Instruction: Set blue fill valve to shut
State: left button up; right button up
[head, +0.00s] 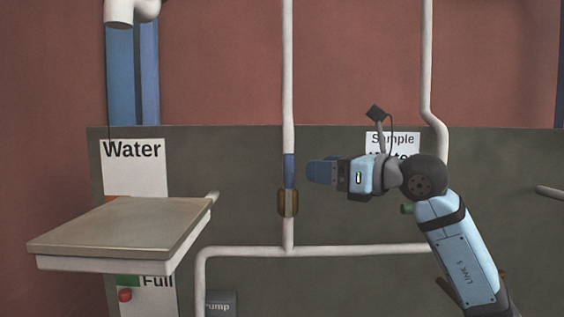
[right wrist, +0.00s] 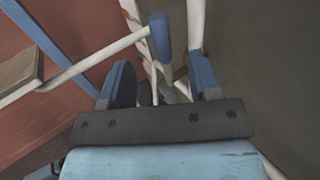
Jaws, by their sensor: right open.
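The blue valve handle (head: 290,170) stands upright, in line with the white vertical pipe (head: 288,90), above a brass valve body (head: 288,203). My right gripper (head: 312,172) is just right of the handle, its blue fingers pointing left at about the handle's height. A small gap shows between them in the head view. In the right wrist view my open gripper (right wrist: 160,72) has its two blue fingers apart, and a blue handle (right wrist: 160,37) shows between and beyond the fingertips, not gripped. My left gripper is not in view.
A horizontal white pipe (head: 330,250) runs below the valve. A beige-topped platform (head: 120,225) juts out at the left, near a Water sign (head: 133,165). A green handle (head: 407,208) sits beside my right arm. A grey panel (head: 240,160) stands behind the pipes.

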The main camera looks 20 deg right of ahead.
aim_at(289, 170)
jog(key=p+x, duration=0.2)
jog(key=x, duration=0.8)
jog(key=shift+s, duration=0.1)
jog(key=shift+c, duration=0.2)
jog(key=shift+d, duration=0.1)
grip_shut()
